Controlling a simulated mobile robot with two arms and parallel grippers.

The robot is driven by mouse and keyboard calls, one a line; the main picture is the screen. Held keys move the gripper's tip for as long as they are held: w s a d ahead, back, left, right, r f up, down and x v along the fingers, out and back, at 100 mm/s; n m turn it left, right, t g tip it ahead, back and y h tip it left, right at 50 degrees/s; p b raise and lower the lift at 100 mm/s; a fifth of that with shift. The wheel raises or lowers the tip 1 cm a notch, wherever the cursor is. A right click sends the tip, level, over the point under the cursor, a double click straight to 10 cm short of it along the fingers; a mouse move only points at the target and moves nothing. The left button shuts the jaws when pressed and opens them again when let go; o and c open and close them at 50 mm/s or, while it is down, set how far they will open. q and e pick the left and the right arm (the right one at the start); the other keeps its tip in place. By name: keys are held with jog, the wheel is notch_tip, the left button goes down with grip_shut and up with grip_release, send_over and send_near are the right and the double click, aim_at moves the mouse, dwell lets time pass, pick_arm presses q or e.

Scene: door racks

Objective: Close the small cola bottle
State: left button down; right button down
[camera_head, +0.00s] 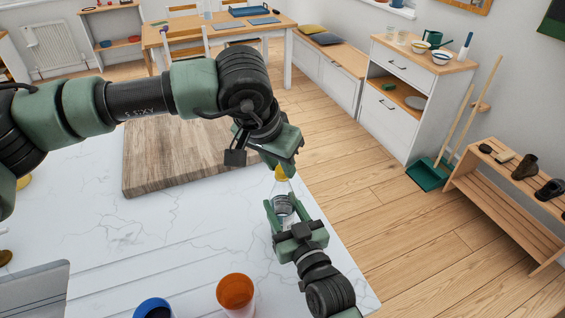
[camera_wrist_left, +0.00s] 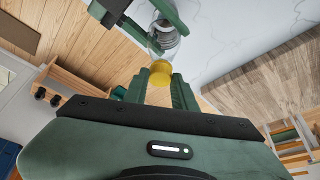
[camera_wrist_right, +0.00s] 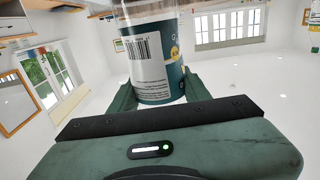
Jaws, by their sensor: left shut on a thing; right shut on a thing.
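The small cola bottle (camera_head: 283,212) is clear with a dark label and stands upright near the counter's right edge. My right gripper (camera_head: 281,201) is shut around its body. The right wrist view shows its label with a barcode (camera_wrist_right: 148,58) between the fingers. My left gripper (camera_head: 280,166) comes from above and is shut on the yellow cap (camera_head: 281,175). The cap also shows between the fingertips in the left wrist view (camera_wrist_left: 160,74), right at the bottle's top (camera_wrist_left: 163,45). I cannot tell whether the cap is threaded onto the neck.
A wooden board (camera_head: 170,160) lies on the white marble counter (camera_head: 120,225) behind my left arm. The counter drops to the wooden floor at the right.

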pick_arm(q)
jog(key=shift+a+m+g+h, duration=0.1)
jog(key=shift+m+g+h, duration=0.2)
jog(key=shift+m, duration=0.9)
jog(key=c, duration=1.1)
grip_release()
jog(key=shift+o, duration=0.2)
jog(key=shift+r, duration=0.1)
jog(key=v, duration=1.1)
jog(key=shift+r, duration=0.35)
jog(key=shift+s+a, duration=0.1)
pick_arm(e)
jog(key=c, duration=0.6)
grip_release()
jog(key=shift+s, duration=0.1)
